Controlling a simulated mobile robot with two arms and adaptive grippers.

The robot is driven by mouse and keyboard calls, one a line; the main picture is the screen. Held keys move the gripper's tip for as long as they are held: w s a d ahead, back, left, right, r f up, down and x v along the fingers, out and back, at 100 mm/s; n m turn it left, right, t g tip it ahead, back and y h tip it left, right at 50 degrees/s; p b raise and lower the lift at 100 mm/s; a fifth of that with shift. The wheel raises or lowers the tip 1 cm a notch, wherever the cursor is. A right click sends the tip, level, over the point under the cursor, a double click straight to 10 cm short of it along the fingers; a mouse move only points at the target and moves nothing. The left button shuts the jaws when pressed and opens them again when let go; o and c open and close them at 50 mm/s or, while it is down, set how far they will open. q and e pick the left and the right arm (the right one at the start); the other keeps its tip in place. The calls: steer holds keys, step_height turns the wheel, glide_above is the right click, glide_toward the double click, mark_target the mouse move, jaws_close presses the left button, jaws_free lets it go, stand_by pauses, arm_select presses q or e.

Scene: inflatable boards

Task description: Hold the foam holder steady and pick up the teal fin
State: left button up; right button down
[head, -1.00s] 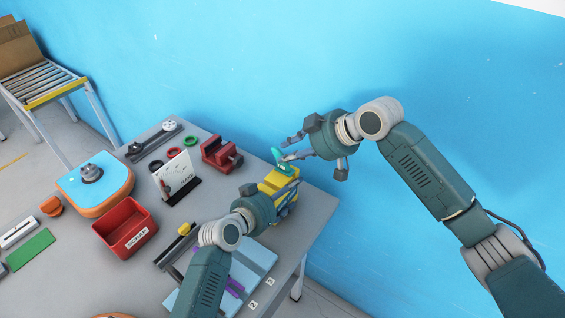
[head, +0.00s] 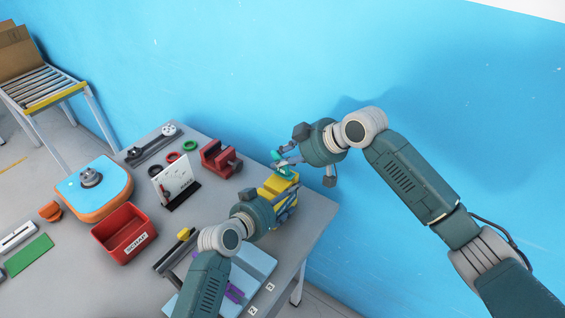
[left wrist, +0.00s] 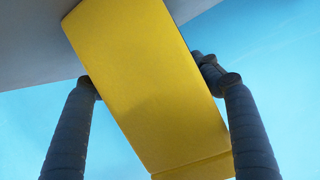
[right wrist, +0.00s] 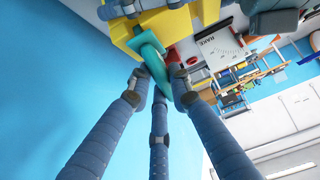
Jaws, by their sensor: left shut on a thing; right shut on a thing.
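The yellow foam holder (head: 277,186) sits at the table's right end in the head view. My left gripper (head: 284,205) is shut on it, and its fingers flank the yellow block (left wrist: 150,85) in the left wrist view. The teal fin (head: 283,171) is at the top of the holder. My right gripper (head: 285,157) is shut on the fin from above and to the right. In the right wrist view its fingers close around the fin (right wrist: 153,60), whose far end meets the yellow foam. I cannot tell whether the fin is still seated in a slot.
A red vise (head: 220,159), a white card on a stand (head: 174,180) and a red scrap bin (head: 124,233) stand left of the holder. A light blue board (head: 250,262) lies in front. The blue wall is close behind the right arm.

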mark_target(283, 156)
step_height(283, 156, up, 10)
steer(key=shift+f, duration=0.15)
arm_select(q)
steer(key=o, duration=1.2)
steer(key=shift+o, duration=0.2)
